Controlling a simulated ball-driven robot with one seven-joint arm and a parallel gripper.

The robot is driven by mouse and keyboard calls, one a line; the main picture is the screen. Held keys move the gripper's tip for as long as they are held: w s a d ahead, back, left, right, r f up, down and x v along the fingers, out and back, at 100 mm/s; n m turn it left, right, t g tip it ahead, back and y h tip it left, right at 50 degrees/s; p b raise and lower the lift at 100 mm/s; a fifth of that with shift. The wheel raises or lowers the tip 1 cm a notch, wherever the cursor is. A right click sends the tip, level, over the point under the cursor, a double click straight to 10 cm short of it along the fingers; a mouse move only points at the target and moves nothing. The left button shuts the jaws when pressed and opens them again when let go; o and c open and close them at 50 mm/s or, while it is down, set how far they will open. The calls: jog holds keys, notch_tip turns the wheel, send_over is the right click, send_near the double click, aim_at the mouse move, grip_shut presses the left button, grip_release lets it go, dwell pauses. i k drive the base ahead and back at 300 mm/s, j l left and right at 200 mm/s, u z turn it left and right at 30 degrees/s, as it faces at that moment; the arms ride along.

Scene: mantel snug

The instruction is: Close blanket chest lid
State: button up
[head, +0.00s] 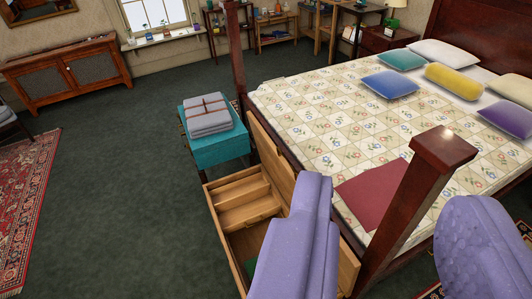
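The blanket chest (217,225) is a pale wooden box at the bed's foot, in the lower middle of the head view. Its lid (268,152) is open, raised along the chest's right side, close to the bed. The chest interior shows lighter wooden dividers and a bit of green low down. Large purple parts of my own body stand at the bottom and lower right. The left one hides the middle of the lid and part of the chest. No gripper fingertips can be made out.
A teal stand (220,150) with folded grey blankets (207,115) is just beyond the chest. A dark bedpost (415,200) rises right of it, beside the quilted bed (320,115). Open green carpet (120,190) lies left, with a red rug (25,210) farther left.

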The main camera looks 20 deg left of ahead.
aim_at(285, 177)
jog(key=i+j+z, duration=0.2)
jog(key=j, duration=1.05)
jog(key=j+z, duration=0.2)
jog(key=j, duration=1.05)
jog(key=i+j+z, duration=0.1)
jog(key=i+j, duration=0.35)
jog(key=j, duration=0.25)
jog(key=i+j+z, duration=0.25)
jog(key=i+j, duration=0.2)
jog(key=j, duration=0.3)
jog(key=i+j+z, duration=0.1)
jog(key=i, duration=0.6)
